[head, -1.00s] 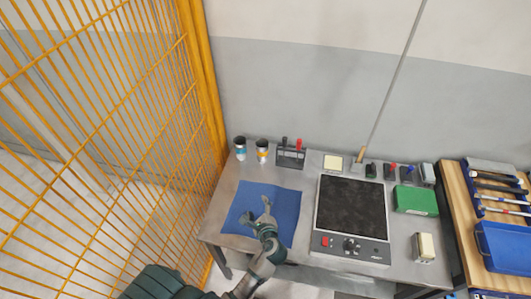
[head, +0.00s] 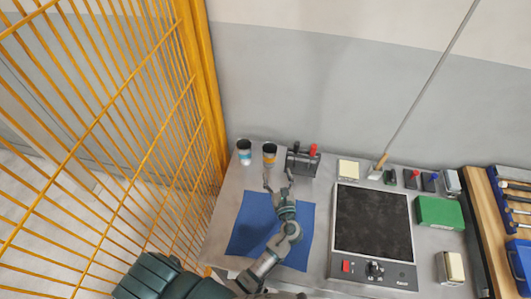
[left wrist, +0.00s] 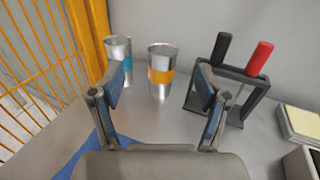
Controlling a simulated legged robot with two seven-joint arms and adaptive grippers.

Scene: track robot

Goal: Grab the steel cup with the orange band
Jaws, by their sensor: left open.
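The steel cup with the orange band (head: 269,155) stands upright at the back of the grey table. In the left wrist view the orange-banded cup (left wrist: 161,71) stands ahead, between and beyond the fingers, not touched. A second steel cup with a blue band (head: 244,152) stands just left of it; it also shows in the left wrist view (left wrist: 119,55), partly behind the left finger. My left gripper (head: 278,178) is open and empty, just in front of the orange-banded cup; it also shows in the left wrist view (left wrist: 160,92). My right gripper is not in view.
A dark rack with black and red handles (head: 303,160) stands right of the cups. A blue mat (head: 250,223) lies under my left arm. A hot plate (head: 372,222) is to the right. A yellow mesh fence (head: 120,130) borders the left side.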

